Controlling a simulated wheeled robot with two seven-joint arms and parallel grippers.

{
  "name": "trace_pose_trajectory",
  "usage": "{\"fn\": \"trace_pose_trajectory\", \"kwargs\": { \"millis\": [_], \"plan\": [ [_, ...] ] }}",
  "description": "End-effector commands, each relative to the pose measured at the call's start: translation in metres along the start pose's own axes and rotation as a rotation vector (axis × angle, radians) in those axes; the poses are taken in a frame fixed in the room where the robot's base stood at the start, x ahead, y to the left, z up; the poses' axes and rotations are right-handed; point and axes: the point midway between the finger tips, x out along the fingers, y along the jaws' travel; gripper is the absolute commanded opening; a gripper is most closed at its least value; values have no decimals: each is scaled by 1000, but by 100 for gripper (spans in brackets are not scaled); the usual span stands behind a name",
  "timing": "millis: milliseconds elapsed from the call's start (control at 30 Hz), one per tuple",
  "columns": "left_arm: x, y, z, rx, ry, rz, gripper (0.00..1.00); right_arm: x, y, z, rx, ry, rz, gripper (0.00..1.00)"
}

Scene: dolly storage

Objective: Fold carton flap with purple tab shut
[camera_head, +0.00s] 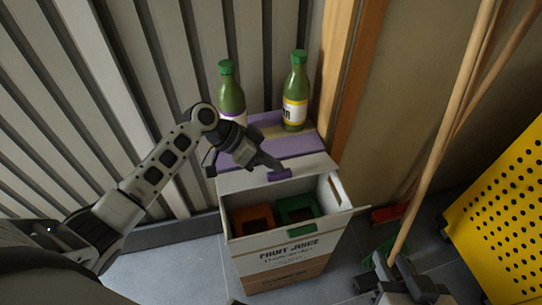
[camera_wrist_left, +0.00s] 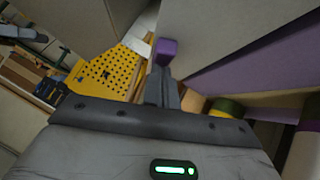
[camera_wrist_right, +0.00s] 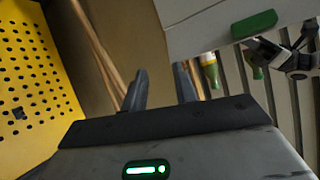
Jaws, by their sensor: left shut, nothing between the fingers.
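The open carton (camera_head: 282,272), printed "FRUIT JUICE", stands on the floor. Its far flap (camera_head: 240,179) carries the purple tab (camera_head: 280,175) and stands folded back, away from the opening. My left gripper (camera_head: 281,168) is shut and empty, its tips right at the purple tab. In the left wrist view, the tab (camera_wrist_left: 166,50) lies just beyond the closed fingers (camera_wrist_left: 163,88); whether they touch is unclear. My right gripper (camera_wrist_right: 160,88) is open and empty, low at the right of the carton in the head view.
A green tab (camera_head: 302,230) is on the carton's front. Orange (camera_head: 253,219) and green (camera_head: 297,208) items lie inside. Two green bottles (camera_head: 231,93) (camera_head: 295,90) stand behind on a purple-edged surface. Wooden poles (camera_head: 440,140) and a yellow perforated panel (camera_head: 505,205) are at the right.

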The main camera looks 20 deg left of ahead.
Motion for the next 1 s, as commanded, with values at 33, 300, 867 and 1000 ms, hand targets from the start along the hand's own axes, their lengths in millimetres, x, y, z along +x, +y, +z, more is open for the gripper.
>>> {"fn": "trace_pose_trajectory", "kwargs": {
  "millis": [33,300,867,1000],
  "plan": [
    [1,7,3,39,-6,-33,0,-3,-1,-6,1,-2,0,29],
    [18,14,19,195,-2,-188,0,0,1,-6,3,-11,3,29],
    [14,18,14,191,1,-187,0,-4,0,-14,14,-12,7,29],
    [10,20,10,191,1,-186,0,-8,-1,-19,15,-11,6,29]
  ]
}}
